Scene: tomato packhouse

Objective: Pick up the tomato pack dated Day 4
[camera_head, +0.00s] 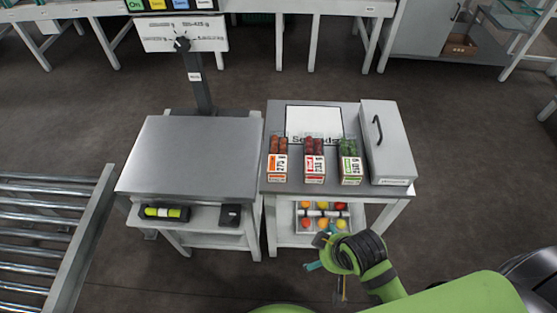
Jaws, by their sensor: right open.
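Three tomato packs stand in a row on the grey right-hand table (240,215). The left pack (278,160) has an orange label, the middle pack (314,160) a red label, and the right pack (350,162) a green label with green contents. The labels are too small for me to read a day on any of them. My right gripper (320,256) is open in front of the table, below and apart from the packs. My left gripper is not in view.
A white sheet (313,115) lies behind the packs. A grey box with a handle (388,145) stands right of them. A tray of colored balls (299,228) sits on the lower shelf. A steel scale platform (190,155) and a roller conveyor (85,255) are left.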

